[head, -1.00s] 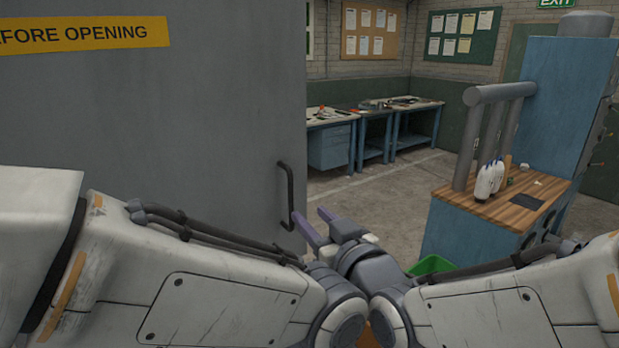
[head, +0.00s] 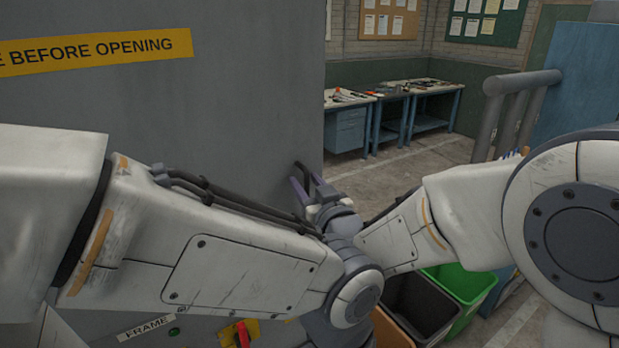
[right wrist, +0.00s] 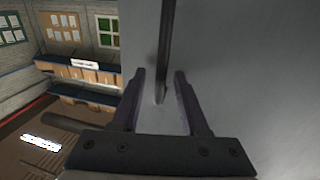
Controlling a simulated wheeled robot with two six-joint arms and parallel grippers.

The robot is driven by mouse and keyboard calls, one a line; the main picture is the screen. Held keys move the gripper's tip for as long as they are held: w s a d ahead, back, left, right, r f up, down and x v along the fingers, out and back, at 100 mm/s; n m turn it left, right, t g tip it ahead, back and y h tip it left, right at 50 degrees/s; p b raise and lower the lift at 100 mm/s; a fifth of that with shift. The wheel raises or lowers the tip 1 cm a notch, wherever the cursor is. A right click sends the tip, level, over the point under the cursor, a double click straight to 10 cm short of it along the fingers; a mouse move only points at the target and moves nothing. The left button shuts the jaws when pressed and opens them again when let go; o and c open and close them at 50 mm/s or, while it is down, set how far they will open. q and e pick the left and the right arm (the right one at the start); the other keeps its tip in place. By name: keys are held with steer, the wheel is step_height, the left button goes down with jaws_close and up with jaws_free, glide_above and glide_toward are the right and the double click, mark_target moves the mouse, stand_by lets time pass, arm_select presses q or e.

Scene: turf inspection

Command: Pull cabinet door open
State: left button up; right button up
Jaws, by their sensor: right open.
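The large grey cabinet door (head: 250,110) fills the left half of the head view, with a yellow warning label (head: 100,50) on it. Its dark bar handle (head: 304,168) is near the right edge, partly hidden by my right gripper (head: 308,182). The right wrist view shows the handle (right wrist: 165,40) running down between the two purple fingers of my right gripper (right wrist: 160,72). The fingers are open, with a gap on each side of the bar. I cannot tell how deep the bar sits between them. My left gripper does not show.
Black (head: 420,305) and green (head: 465,285) bins stand low, right of the cabinet. A red switch (head: 242,335) is at the bottom. Blue workbenches (head: 350,125) line the back wall. Grey rails (head: 520,85) stand at right. Floor beyond the door edge is clear.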

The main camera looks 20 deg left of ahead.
jaws_close()
stand_by(1.5)
